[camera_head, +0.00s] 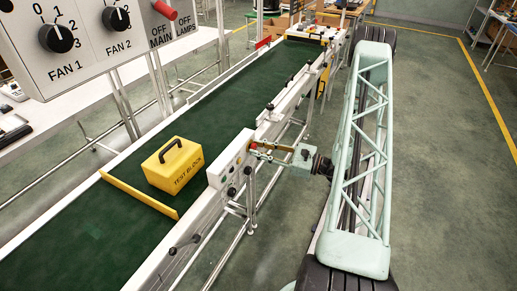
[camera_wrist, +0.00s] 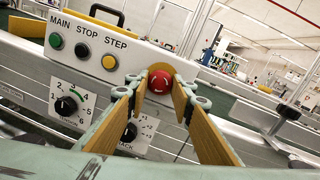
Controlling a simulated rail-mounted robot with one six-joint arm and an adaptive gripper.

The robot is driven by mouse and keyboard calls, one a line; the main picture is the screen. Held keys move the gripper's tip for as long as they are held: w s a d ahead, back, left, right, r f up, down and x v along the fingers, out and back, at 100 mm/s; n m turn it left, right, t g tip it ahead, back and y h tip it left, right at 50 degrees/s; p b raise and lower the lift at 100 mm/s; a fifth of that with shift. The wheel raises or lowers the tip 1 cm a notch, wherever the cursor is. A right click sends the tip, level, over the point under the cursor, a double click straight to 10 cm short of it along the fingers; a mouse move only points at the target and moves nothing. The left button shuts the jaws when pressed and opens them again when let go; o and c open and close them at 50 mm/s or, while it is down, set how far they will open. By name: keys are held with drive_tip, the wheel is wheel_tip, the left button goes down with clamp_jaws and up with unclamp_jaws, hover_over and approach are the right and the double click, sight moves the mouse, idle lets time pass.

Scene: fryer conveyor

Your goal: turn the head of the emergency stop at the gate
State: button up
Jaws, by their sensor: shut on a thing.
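The emergency stop (camera_wrist: 159,79) has a round red head with white markings. It sits at the right end of a pale control box (camera_wrist: 88,45) on the conveyor side. In the head view the red head (camera_head: 253,146) shows small at the box (camera_head: 229,160). My gripper (camera_wrist: 160,90) has its two orange-padded fingers at either side of the red head, shut on it. In the head view my gripper (camera_head: 268,149) reaches the box from the right. The fingers hide part of the box and dials behind them.
The box carries green, black and yellow buttons, with dials below. A yellow test block (camera_head: 174,166) rests on the green belt (camera_head: 120,205) behind a yellow bar (camera_head: 138,194). A fan switch panel (camera_head: 90,40) fills the upper left.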

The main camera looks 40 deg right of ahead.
drive_tip(key=shift+m+p, duration=0.65)
drive_tip(key=shift+m, duration=1.95)
drive_tip(key=o, duration=0.9)
drive_tip(key=shift+s, duration=0.2)
drive_tip(key=shift+f+v, duration=0.15)
drive_tip(key=shift+v, duration=2.75)
drive_tip(key=shift+f+v, duration=0.15)
drive_tip(key=shift+v, duration=2.75)
